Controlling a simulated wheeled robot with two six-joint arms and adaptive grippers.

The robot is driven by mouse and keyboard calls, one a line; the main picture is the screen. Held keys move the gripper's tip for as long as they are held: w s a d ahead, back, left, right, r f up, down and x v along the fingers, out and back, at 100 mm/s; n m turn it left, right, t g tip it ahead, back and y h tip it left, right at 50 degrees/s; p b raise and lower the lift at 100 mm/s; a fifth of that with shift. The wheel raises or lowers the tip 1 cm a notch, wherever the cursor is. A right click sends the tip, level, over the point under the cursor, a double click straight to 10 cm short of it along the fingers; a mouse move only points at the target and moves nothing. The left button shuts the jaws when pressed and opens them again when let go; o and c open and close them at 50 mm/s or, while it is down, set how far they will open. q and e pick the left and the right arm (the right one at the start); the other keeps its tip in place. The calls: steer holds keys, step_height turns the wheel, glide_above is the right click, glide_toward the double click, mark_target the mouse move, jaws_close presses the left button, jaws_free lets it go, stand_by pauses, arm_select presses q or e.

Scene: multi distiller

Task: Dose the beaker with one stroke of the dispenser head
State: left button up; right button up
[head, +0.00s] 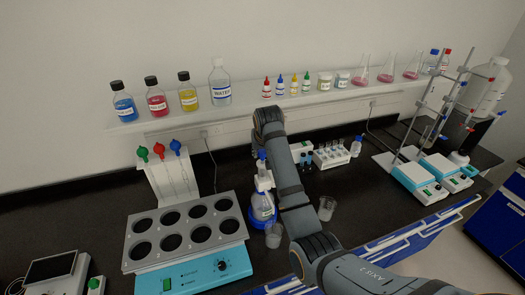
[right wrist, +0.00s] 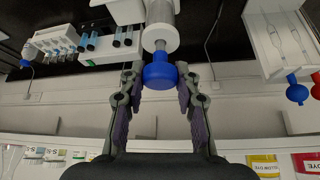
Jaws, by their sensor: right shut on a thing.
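The dispenser bottle (head: 262,206) stands on the black bench right of the blue heating block, with blue at its lower part and a white dispenser head (head: 263,181) on top. In the right wrist view the blue knob (right wrist: 160,74) of the head sits between the fingers of my right gripper (right wrist: 160,82), which is shut on it. A white collar (right wrist: 160,39) and clear barrel show beyond the knob. In the head view my arm hides most of this gripper. A clear beaker (head: 273,236) stands right in front of the bottle. My left gripper is out of view.
Another beaker (head: 327,208) stands to the right, past my right arm. The heating block (head: 190,270) is close on the left. A pipette stand (head: 172,180) and a tube rack (head: 331,157) are behind. A shelf (head: 150,122) of bottles runs along the wall.

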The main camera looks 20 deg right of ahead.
steer(key=shift+f, duration=0.7)
steer(key=o, duration=1.2)
steer(key=shift+r, duration=0.1)
steer(key=v, duration=1.1)
steer(key=shift+s+r, duration=0.15)
steer(key=shift+r, duration=0.15)
steer(key=shift+f, duration=0.1)
